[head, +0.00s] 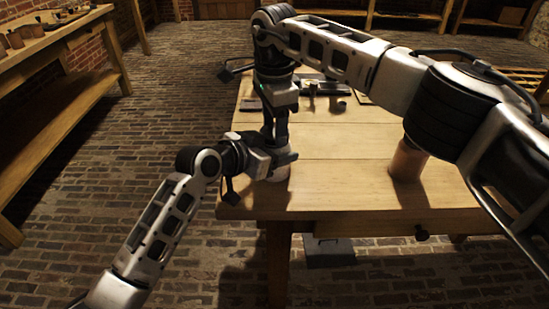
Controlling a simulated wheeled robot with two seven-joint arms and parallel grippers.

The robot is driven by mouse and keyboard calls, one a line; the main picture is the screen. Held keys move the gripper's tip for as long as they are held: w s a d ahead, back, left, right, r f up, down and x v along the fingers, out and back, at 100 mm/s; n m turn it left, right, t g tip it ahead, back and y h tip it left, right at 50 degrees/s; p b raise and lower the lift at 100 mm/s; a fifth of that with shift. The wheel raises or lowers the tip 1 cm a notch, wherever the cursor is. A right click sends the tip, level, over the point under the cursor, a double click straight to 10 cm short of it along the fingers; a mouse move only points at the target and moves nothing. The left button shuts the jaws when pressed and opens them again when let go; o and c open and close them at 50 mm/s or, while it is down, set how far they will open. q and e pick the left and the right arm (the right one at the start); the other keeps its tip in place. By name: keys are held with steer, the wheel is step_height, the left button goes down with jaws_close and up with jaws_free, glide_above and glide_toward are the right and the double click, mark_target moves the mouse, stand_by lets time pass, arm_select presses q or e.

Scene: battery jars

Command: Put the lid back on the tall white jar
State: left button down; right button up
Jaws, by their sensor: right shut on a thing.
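A white jar (280,173) stands near the front left corner of the wooden table; only a small pale part of it shows, and its upper part is hidden behind my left gripper. My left gripper (284,160) is at the jar, reaching in from the left; its fingers are too dark to tell whether they are open or shut. My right gripper (275,140) points down right above the jar. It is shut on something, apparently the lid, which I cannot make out. I cannot tell whether that touches the jar.
A tan cylinder (407,162) stands on the table (340,183) at the right, partly behind my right arm. Dark trays and small items (312,88) lie at the back of the table. The table's middle is clear. A bench (60,45) with small jars stands far left.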

steer(key=m, duration=0.2)
steer(key=shift+m, duration=0.3)
steer(key=o, duration=1.1)
steer(key=shift+c, duration=0.2)
steer(key=shift+r, duration=2.25)
steer(key=shift+c, duration=0.3)
